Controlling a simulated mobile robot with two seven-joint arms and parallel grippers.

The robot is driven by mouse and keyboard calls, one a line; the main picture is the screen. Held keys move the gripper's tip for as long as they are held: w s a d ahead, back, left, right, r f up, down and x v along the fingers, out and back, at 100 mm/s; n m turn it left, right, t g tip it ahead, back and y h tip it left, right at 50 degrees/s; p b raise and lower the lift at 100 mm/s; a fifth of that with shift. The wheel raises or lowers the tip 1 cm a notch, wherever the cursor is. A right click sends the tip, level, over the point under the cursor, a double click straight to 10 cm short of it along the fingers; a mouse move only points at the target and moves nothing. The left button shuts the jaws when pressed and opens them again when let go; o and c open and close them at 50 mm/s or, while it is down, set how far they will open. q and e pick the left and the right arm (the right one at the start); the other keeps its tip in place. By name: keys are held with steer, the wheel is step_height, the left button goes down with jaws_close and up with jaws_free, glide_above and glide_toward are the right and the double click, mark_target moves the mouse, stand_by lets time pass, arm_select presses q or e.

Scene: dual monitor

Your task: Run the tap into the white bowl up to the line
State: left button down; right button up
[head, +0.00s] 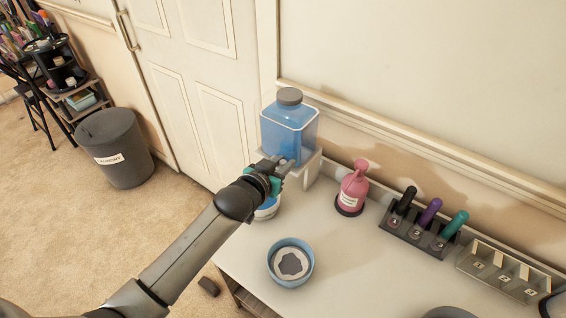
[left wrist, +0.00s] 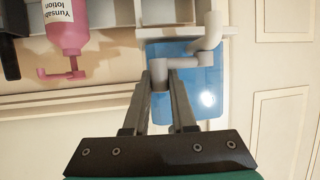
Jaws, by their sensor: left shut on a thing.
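The water dispenser (head: 290,128) is a clear blue tank with a grey cap, standing against the wall at the back of the table. My left gripper (head: 276,172) is at its front, low down, shut on the grey tap (left wrist: 186,61), whose bent pipe shows against the blue tank in the left wrist view. A bowl (head: 267,213), white with blue showing inside, stands below the tap. My left gripper and wrist hide much of it, so its line and water level cannot be made out. My right gripper is in neither view.
A blue bowl (head: 306,278) with grey and white inside stands nearer the front. A pink lotion bottle (head: 354,187) stands right of the dispenser. A dark rack (head: 415,236) holds black, purple and teal items. A beige numbered rack (head: 508,274) lies further right.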

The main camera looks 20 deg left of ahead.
arm_select(q)
steer(key=shift+s+r+m+h+p, duration=0.1)
steer(key=shift+s+m+h+p, duration=0.05)
steer(key=shift+m+h+p, duration=0.3)
steer(key=shift+s+a+m+g+h+p, duration=0.15)
steer(key=shift+m+g+h+p, duration=0.2)
steer(key=shift+h, duration=0.1)
steer(key=shift+s+m+h, duration=0.15)
steer(key=shift+m+h, duration=0.35)
steer(key=shift+h, duration=0.1)
steer(key=shift+s+a+m+g+h+b, duration=0.2)
steer(key=shift+s+m+g+h+b, duration=0.05)
steer(key=shift+m+g+h+b, duration=0.25)
steer(key=c, duration=0.7)
jaws_free()
steer(key=shift+c, duration=0.2)
steer(key=shift+s+a, duration=0.1)
